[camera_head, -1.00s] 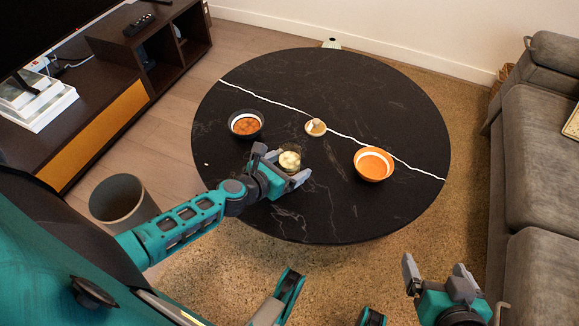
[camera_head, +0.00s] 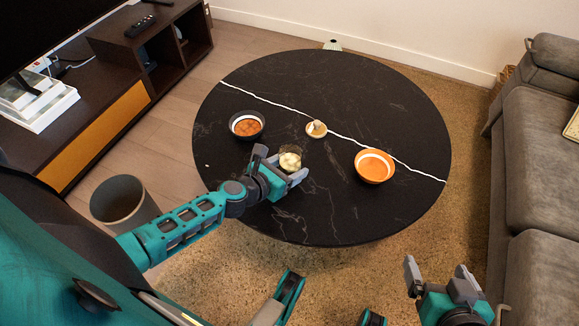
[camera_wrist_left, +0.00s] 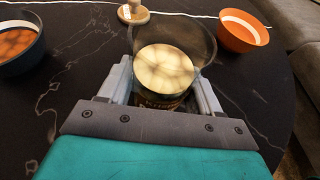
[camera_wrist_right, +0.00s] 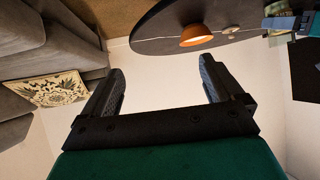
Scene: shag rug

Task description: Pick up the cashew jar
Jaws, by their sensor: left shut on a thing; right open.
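The cashew jar (camera_head: 290,160) is a clear glass jar with pale contents, on or just above the near-middle of the round black table (camera_head: 340,215). My left gripper (camera_head: 284,170) is shut on it, with one finger on each side. In the left wrist view the jar (camera_wrist_left: 165,75) stands upright between the fingers (camera_wrist_left: 160,95), its round top open to view. Its base is hidden, so I cannot tell if it touches the table. My right gripper (camera_head: 440,275) is open and empty, off the table near the sofa; it also shows in the right wrist view (camera_wrist_right: 160,85).
A dark bowl with orange contents (camera_head: 246,125) stands left of the jar, an orange bowl (camera_head: 374,166) right of it. A small wooden piece (camera_head: 316,128) lies behind it. A bin (camera_head: 122,201), a TV cabinet (camera_head: 120,90) and a grey sofa (camera_head: 540,140) surround the table.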

